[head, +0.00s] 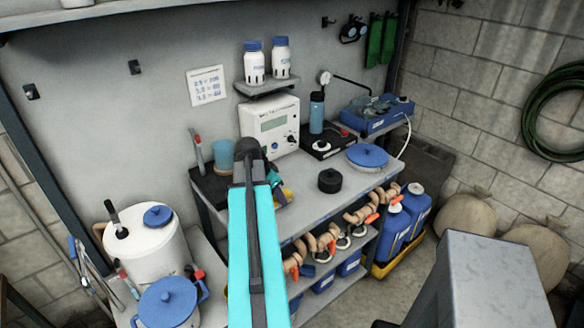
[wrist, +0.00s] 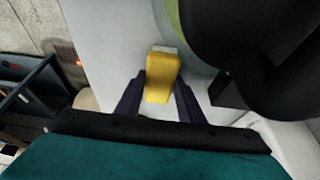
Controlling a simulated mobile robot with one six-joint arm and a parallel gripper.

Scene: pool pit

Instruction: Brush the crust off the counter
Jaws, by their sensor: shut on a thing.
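My gripper (wrist: 160,92) is shut on a yellow block-like thing with a pale end (wrist: 161,76), perhaps a brush; its far end is over or on the pale counter (wrist: 105,40). I cannot tell whether it touches the surface. In the head view my gripper (head: 274,183) is low over the left part of the grey counter (head: 300,215), with a bit of yellow beside it. My arm covers part of the counter's front left. I cannot make out any crust in either view.
A black round piece (head: 330,181) and a blue lid (head: 368,156) lie to the right. A white drum (head: 145,250) stands left. The counter's middle front is clear.

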